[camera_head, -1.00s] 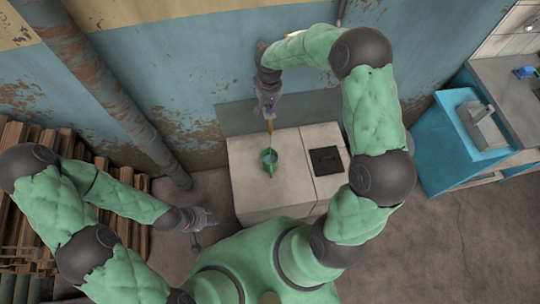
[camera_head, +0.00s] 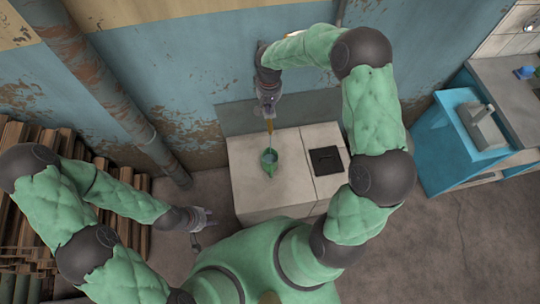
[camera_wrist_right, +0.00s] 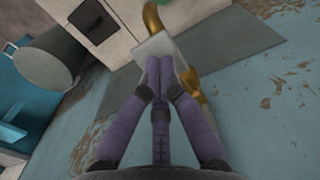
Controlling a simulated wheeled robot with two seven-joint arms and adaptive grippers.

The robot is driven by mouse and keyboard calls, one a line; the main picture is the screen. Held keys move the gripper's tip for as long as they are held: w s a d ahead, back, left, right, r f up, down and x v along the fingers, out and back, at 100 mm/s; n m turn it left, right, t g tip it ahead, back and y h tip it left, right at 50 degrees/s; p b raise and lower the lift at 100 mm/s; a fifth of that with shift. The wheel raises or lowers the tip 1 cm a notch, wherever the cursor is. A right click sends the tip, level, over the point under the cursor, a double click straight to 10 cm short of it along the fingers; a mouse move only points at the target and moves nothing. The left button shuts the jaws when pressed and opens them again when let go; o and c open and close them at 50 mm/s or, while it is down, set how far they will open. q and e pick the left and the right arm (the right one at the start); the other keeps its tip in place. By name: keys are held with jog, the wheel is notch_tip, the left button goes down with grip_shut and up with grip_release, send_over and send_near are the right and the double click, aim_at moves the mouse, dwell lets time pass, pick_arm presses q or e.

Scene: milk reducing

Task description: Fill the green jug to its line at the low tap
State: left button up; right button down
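The green jug (camera_head: 269,162) stands upright on the pale block below the brass tap (camera_head: 269,126). A thin pale stream seems to run from the spout into the jug; the level against its line is too small to read. A green bit of the jug shows at the top edge of the right wrist view (camera_wrist_right: 178,2). My right gripper (camera_head: 268,108) is at the tap; in the wrist view its purple fingers (camera_wrist_right: 160,72) are together against the tap's grey handle piece (camera_wrist_right: 158,44), beside the brass body (camera_wrist_right: 194,84). My left gripper (camera_head: 204,217) hangs far from the jug, its fingers small.
The pale block (camera_head: 250,190) has a dark square plate (camera_head: 326,160) to the right of the jug. A blue basin unit (camera_head: 450,150) stands at the right. Stacked wood (camera_head: 130,185) and a rusty pipe (camera_head: 110,90) are at the left. Bare floor lies at the lower right.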

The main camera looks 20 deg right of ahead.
notch_tip(320, 180, up, 7)
jog(key=p, duration=0.4)
jog(key=shift+r+p, duration=0.1)
jog(key=shift+p, duration=0.2)
dwell(0.5)
